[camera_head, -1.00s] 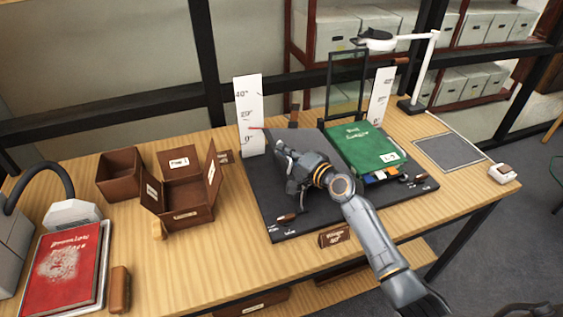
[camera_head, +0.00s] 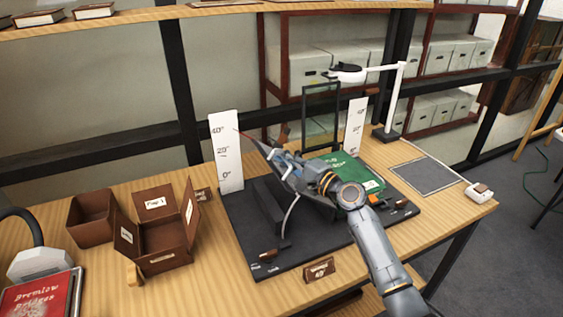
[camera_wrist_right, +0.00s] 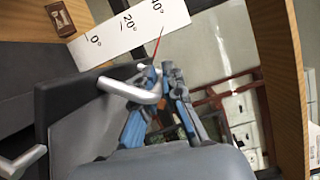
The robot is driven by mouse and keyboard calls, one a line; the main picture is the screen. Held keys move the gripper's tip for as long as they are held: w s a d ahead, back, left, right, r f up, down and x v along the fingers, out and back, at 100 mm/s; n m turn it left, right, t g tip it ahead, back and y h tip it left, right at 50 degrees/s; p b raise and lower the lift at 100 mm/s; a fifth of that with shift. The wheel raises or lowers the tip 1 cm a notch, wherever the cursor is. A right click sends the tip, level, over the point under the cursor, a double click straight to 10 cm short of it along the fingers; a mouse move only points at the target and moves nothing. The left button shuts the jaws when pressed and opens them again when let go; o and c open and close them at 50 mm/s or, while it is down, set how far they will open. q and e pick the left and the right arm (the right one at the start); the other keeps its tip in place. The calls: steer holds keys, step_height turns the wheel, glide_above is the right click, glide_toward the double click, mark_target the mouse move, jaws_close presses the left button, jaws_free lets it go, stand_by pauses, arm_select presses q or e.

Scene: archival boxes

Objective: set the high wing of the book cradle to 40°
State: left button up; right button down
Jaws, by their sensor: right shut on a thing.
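The book cradle has a dark base (camera_head: 235,225). Its left wing (camera_wrist_right: 85,115) is tilted up, with a dark block (camera_head: 265,207) beneath. A green book (camera_head: 335,172) lies on the right side, partly behind my arm. My right gripper (camera_head: 282,160) is shut on the wing's silver handle (camera_wrist_right: 130,90); its fingers (camera_wrist_right: 152,80) close around the bar. A white scale (camera_head: 228,160) marked 0°, 20° and 40° stands behind the left wing. The red pointer (camera_head: 251,138) has its tip near the 40° mark; the exact reading is unclear. My left gripper is out of view.
A small placard (camera_head: 319,270) reading 40° stands at the cradle's front. Open brown boxes (camera_head: 160,245) stand left. A white lamp (camera_head: 390,100) and a glass frame (camera_head: 321,118) stand behind. A grey mat (camera_head: 428,176) lies clear at right.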

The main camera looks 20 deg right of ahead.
steer(key=c, duration=1.4)
jaws_free()
steer(key=shift+c, duration=0.2)
steer(key=v, duration=1.2)
